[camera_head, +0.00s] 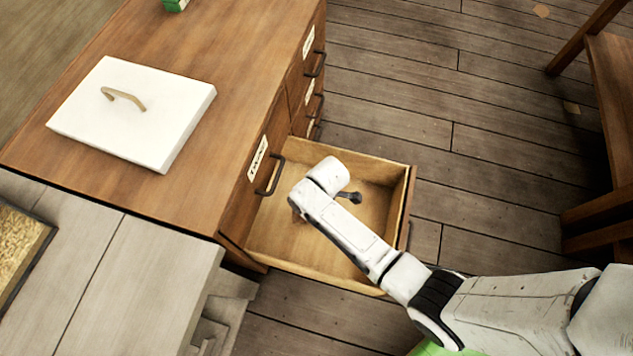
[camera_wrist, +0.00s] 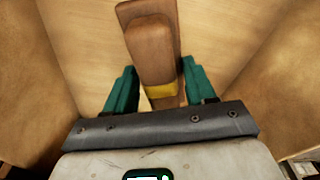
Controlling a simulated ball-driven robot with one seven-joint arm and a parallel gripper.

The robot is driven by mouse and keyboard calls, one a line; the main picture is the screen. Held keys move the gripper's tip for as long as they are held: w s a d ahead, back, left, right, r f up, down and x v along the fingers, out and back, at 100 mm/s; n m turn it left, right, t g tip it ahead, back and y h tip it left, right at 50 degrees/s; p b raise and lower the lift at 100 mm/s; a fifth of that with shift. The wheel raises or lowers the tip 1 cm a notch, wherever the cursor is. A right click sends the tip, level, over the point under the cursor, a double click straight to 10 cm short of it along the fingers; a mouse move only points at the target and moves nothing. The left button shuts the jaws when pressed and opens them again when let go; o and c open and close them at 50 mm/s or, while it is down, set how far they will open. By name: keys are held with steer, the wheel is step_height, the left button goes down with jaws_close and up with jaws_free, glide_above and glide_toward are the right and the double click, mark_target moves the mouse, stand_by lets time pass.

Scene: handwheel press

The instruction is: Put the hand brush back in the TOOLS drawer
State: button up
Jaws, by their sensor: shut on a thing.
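The hand brush (camera_wrist: 150,45) shows in the wrist view as a brown wooden piece with a yellow band near my fingers. My gripper (camera_wrist: 158,88) is shut on it, with one green finger on each side. An open, light wooden drawer (camera_head: 282,238) is pulled out of the cabinet in the head view. My gripper is over or inside this drawer, and the drawer's walls (camera_wrist: 270,75) flank it in the wrist view. In the head view my arm mostly hides the gripper and brush. I cannot tell whether the brush touches the drawer floor.
A closed drawer front with an unreadable label (camera_head: 257,157) sits above the open drawer. A dark knobbed object (camera_head: 352,197) shows inside the drawer.

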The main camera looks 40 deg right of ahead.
steer(key=shift+f+b, duration=0.35)
steer(key=shift+f, duration=0.85)
steer(key=shift+f, duration=0.15)
steer(key=o, duration=0.9)
steer(key=r+p, duration=0.1)
steer(key=r, duration=0.3)
steer(key=d+r+p, duration=0.1)
steer(key=r+p, duration=0.1)
steer(key=r, duration=0.2)
steer(key=r+p, duration=0.2)
steer(key=r, duration=0.2)
steer(key=shift+s+d+r, duration=0.15)
steer(key=shift+s, duration=0.25)
steer(key=s+d+r+m, duration=0.2)
steer(key=s+r+m, duration=0.2)
steer(key=s, duration=0.1)
steer(key=s+d+r+m+h, duration=0.1)
steer(key=s+d+r+m, duration=0.1)
steer(key=s+r+m, duration=0.2)
steer(key=s+d+r+m, duration=0.2)
steer(key=s+r+m, duration=0.2)
steer(key=s+r, duration=0.1)
steer(key=shift+s+d+r, duration=0.15)
steer(key=shift+s+r, duration=0.05)
steer(key=shift+s, duration=0.25)
steer(key=shift+s+d+r, duration=0.1)
steer(key=shift+s+r, duration=0.1)
steer(key=shift+s, duration=0.25)
